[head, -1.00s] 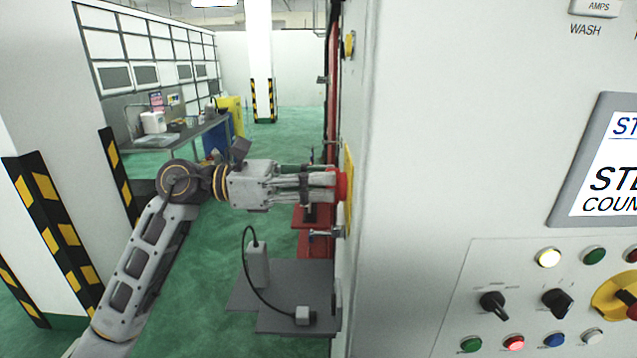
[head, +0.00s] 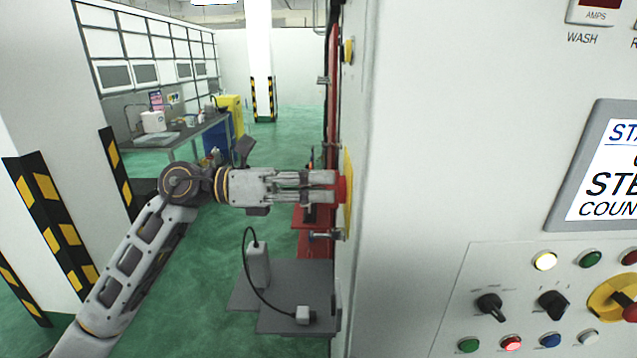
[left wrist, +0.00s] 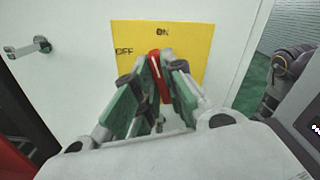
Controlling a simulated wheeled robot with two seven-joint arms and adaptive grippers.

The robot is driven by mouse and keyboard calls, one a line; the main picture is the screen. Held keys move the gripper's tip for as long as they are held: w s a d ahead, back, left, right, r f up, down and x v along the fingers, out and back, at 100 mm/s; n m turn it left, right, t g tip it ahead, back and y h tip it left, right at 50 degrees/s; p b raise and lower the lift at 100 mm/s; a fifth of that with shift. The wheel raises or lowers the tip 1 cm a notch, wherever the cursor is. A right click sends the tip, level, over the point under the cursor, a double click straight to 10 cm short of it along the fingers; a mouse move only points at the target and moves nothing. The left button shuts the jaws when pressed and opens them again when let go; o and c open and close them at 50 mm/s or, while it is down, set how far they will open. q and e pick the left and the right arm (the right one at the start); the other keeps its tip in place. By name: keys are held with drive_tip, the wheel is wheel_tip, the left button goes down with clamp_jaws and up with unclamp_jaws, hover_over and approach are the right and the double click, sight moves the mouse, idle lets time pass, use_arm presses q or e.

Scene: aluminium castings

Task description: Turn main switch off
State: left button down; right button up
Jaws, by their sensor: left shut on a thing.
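The main switch is a red handle (head: 342,189) on a yellow plate (head: 348,163) on the side of the grey machine cabinet. In the left wrist view the plate (left wrist: 192,42) reads ON at the top and OFF at the left. The handle (left wrist: 163,88) there stands nearly upright, its top leaning a little left, below and left of ON. My left gripper (head: 334,188) reaches in from the left and is shut on the handle. In the left wrist view its fingers (left wrist: 157,72) flank the handle and hide part of it. My right gripper is not in view.
The cabinet front on the right carries a control panel (head: 530,275) with lamps and knobs, and a screen (head: 610,170). A metal handle (left wrist: 27,48) sticks out left of the plate. A grey shelf (head: 285,300) is below my gripper. The floor behind is open.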

use_arm(q)
drive_tip(key=shift+w+n+p, duration=0.1)
drive_tip(key=shift+n+p, duration=0.3)
drive_tip(key=shift+n, duration=0.5)
drive_tip(key=shift+w+f+n+p, duration=0.1)
drive_tip(key=shift+n+p, duration=1.9)
drive_tip(key=shift+n, duration=1.3)
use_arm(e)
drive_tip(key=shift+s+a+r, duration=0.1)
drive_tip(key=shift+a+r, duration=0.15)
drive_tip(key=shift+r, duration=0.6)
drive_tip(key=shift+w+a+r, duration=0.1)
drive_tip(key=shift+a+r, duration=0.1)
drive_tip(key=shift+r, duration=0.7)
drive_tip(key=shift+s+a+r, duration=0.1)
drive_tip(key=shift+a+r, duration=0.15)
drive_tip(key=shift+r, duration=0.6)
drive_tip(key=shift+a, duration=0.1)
